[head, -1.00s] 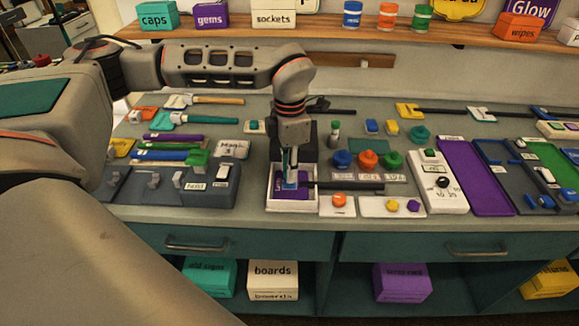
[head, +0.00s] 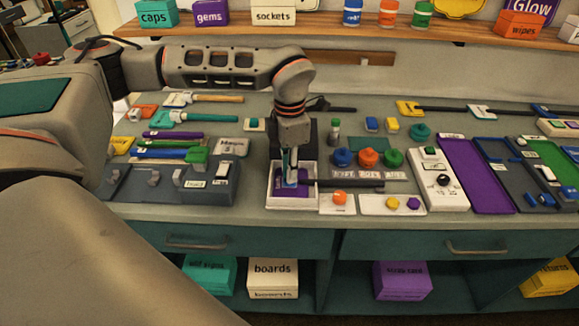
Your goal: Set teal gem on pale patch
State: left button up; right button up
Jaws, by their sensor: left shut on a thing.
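My left gripper (head: 291,178) points down into a small white open box (head: 307,205) with a purple floor. It is shut on a small bluish thing, mostly hidden between the fingers; I cannot tell whether it is the teal gem. A small teal piece (head: 255,124) sits on a pale block behind and left of the gripper. White plates right of the box carry an orange gem (head: 340,197), a yellow gem (head: 392,203) and a purple gem (head: 413,203). I cannot tell which pale surface is the pale patch. My right gripper is not in view.
Blue (head: 342,158), orange (head: 368,159) and green (head: 393,159) pots stand right of the gripper. A dark tool rack (head: 165,188) is left of the box. A white switch box (head: 440,180) and purple tray (head: 477,178) are further right.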

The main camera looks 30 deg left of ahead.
pick_arm(q)
jog(key=shift+f, duration=0.2)
jog(key=shift+f, duration=0.4)
dwell(1.7)
jog(key=o, duration=0.9)
jog(key=shift+o, duration=0.8)
jog(key=shift+r, duration=0.15)
